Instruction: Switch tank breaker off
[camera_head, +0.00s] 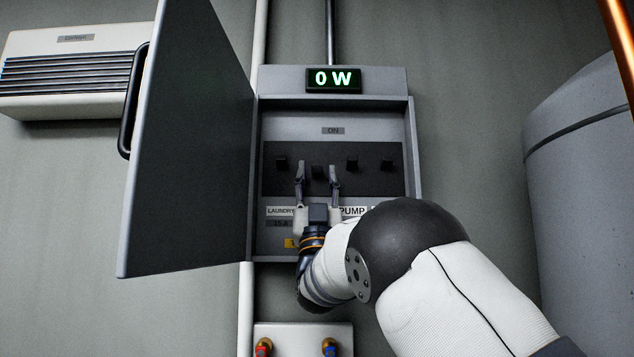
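An open grey breaker box (412,150) hangs on the wall, with a row of small black switches on a dark panel. The switch (318,172) second from the left sits lower than the switch at far left (281,162) and those to its right. My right gripper (318,170) points up in front of the panel, its fingers apart on either side of that lower switch; I cannot tell whether they touch it. The labels "LAUNDRY" (280,211) and "PUMP" (353,211) show; the label between them is hidden behind my gripper, so no tank label is readable. My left gripper is out of view.
The box door (190,150) stands swung open to the left. A display (333,79) on top reads "0 W". An "ON" plate (333,130) is above the switches. A grey tank (580,190) stands at right, and a valve plate (300,335) is below.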

